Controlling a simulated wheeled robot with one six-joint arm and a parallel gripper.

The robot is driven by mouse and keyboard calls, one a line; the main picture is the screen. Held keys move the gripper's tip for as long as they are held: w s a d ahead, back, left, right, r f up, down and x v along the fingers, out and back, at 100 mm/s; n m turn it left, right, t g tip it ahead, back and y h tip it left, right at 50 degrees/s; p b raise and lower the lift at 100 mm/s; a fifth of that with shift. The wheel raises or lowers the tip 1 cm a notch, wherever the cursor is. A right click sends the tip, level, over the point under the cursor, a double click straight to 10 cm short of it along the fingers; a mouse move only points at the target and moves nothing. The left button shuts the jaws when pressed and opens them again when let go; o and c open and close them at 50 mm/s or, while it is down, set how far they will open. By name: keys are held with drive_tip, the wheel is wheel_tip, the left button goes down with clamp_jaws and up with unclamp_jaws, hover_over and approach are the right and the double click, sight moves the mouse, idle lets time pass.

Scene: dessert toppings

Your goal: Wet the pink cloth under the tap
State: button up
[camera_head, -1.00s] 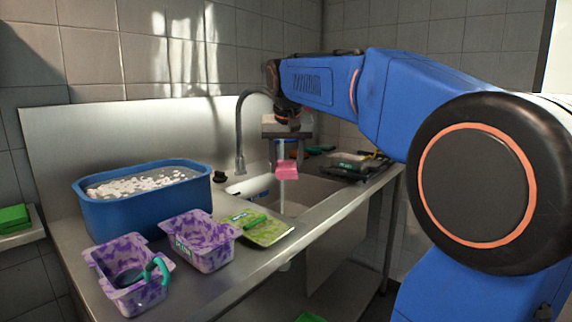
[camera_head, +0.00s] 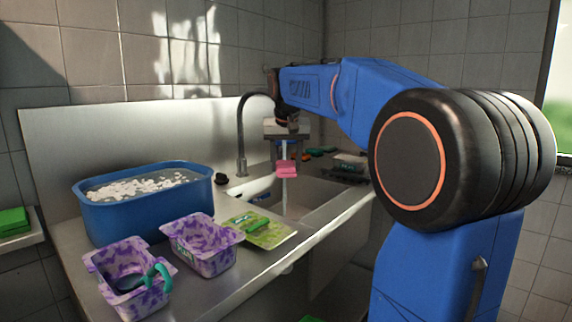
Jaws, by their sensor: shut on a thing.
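The pink cloth (camera_head: 286,168) hangs folded below my gripper (camera_head: 287,147), which is shut on it above the sink. The grey tap (camera_head: 241,135) rises behind the sink, and its spout end is hidden behind my gripper. A pale stream of water (camera_head: 284,198) shows just below the cloth and runs down into the steel sink basin (camera_head: 312,195). The cloth is in line with the stream; I cannot tell how wet it is.
A blue tub (camera_head: 145,213) of water with white pieces stands left on the counter. Two purple-patterned trays (camera_head: 203,243) (camera_head: 127,277) and a green patterned board (camera_head: 259,231) lie in front. Dark items (camera_head: 350,164) sit right of the sink.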

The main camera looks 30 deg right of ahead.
sight(286, 168)
drive_tip(key=w+d+f, duration=0.1)
drive_tip(key=w+d, duration=0.2)
drive_tip(key=w, duration=0.4)
drive_tip(key=shift+d+f, duration=0.3)
drive_tip(key=shift+d, duration=0.1)
idle(0.6)
drive_tip(key=shift+s+a, duration=0.65)
drive_tip(key=shift+s, duration=0.5)
drive_tip(key=shift+s+a, duration=0.6)
drive_tip(key=shift+s, duration=0.6)
drive_tip(key=shift+s+a, duration=0.65)
drive_tip(key=shift+s, duration=0.5)
drive_tip(key=shift+s+a+r, duration=0.4)
drive_tip(key=shift+s+r, duration=0.25)
drive_tip(key=shift+s, duration=0.1)
drive_tip(key=shift+s+a+r, duration=0.35)
drive_tip(key=shift+s+r, duration=0.35)
drive_tip(key=shift+s+a+r, duration=0.4)
drive_tip(key=shift+s+r, duration=0.25)
drive_tip(key=shift+s, duration=0.1)
